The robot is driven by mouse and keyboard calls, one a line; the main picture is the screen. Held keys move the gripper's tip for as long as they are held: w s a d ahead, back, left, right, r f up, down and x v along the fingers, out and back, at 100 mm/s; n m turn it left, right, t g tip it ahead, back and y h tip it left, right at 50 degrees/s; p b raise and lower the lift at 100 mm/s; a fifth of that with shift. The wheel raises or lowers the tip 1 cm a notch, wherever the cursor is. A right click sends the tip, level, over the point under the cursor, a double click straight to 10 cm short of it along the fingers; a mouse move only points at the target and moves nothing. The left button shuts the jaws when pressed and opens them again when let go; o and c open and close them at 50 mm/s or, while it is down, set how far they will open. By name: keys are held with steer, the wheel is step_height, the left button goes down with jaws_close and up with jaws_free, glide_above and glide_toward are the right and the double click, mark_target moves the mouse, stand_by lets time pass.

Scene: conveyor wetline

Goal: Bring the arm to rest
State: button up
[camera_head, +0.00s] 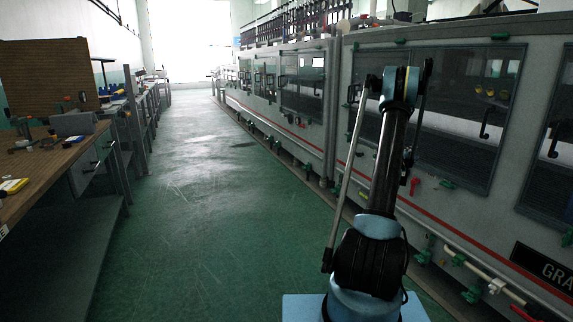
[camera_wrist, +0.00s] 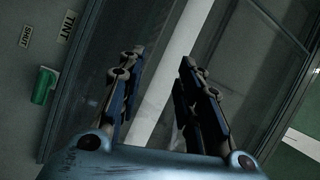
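My arm (camera_head: 388,170) stands up in front of the grey machine line at the right of the head view. It leans slightly right, its upper joint before a glazed door (camera_head: 455,75). I cannot make out my gripper's fingers in the head view. In the wrist view my gripper (camera_wrist: 163,57) shows two dark fingers standing apart, with nothing between them. Behind the fingers are a glass pane and a pale upright strip (camera_wrist: 178,55). A grey panel with "TINT" and "SHUT" labels and a green handle (camera_wrist: 43,86) is at the left.
The machine line (camera_head: 335,100) runs away along the right, with green valves and pipes low on its front. A wooden workbench (camera_head: 45,165) with small items stands at the left. The green aisle floor (camera_head: 190,200) between them is clear.

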steer(key=a+r+n+t+y, duration=0.2)
steer(key=a+r+n+y, duration=0.3)
steer(key=a, duration=0.5)
steer(key=a+r+n+t+y, duration=0.2)
steer(key=a+r+n+y, duration=0.15)
steer(key=a+r, duration=0.5)
steer(key=s+a+n+g+y, duration=0.2)
steer(key=s+a+n+y, duration=0.15)
steer(key=s+a, duration=0.5)
steer(key=s+a+n+g+y, duration=0.1)
steer(key=s+a+n+y, duration=0.3)
steer(key=a, duration=0.7)
steer(key=s+a+f+n+g, duration=0.3)
steer(key=s+a, duration=0.1)
steer(key=s, duration=0.7)
steer(key=s+a+f+n+g, duration=0.25)
steer(key=s+a, duration=0.25)
steer(key=s, duration=0.6)
steer(key=s+d+f+n+g+h, duration=0.1)
steer(key=s+f+g, duration=0.2)
steer(key=s, duration=0.9)
steer(key=s+f+n+g+h, duration=0.1)
steer(key=s+f+g, duration=0.2)
steer(key=s+f, duration=0.6)
steer(key=s, duration=0.4)
steer(key=shift+d+f+n+g+h, duration=0.2)
steer(key=shift+d+n+g+h, duration=0.1)
steer(key=shift+d+n+g, duration=0.1)
